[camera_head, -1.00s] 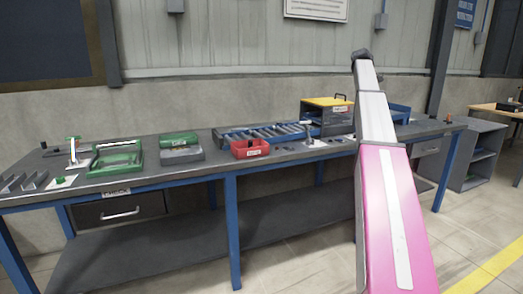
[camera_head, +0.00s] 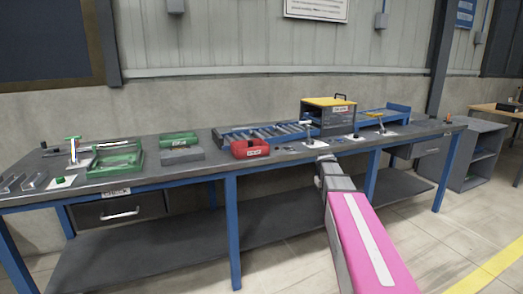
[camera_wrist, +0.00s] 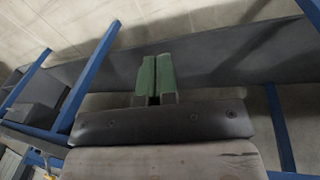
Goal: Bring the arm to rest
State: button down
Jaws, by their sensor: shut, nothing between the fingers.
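My arm reaches up from the bottom of the head view, pink below and grey towards its end. Its far end is low, in front of the workbench (camera_head: 215,181) near the front edge. My gripper shows in the wrist view (camera_wrist: 155,84) as two green fingers side by side, closed together with nothing held between them. Its fingertips cannot be made out in the head view. In the wrist view the bench's lower shelf (camera_wrist: 215,62) lies beyond the fingers.
The bench carries a red bin (camera_head: 250,149), green trays (camera_head: 116,160), a roller conveyor (camera_head: 265,133) and a yellow-topped box (camera_head: 328,117). Blue bench legs (camera_head: 232,232) stand near the arm. A grey shelf unit (camera_head: 476,155) is at the right. Floor in front is clear.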

jog(key=s+a+f, duration=0.3)
jog(key=s+f, duration=0.2)
jog(key=s, duration=0.2)
jog(key=s+a+f+m+g+y, duration=0.1)
jog(key=s+a+f, duration=0.3)
jog(key=s, duration=0.4)
jog(key=s+a+f+m+y, duration=0.1)
jog(key=s+a+f, duration=0.2)
jog(key=s+f, duration=0.3)
jog(key=shift+s+a, duration=0.4)
jog(key=shift+s, duration=0.7)
jog(key=shift+f, duration=0.1)
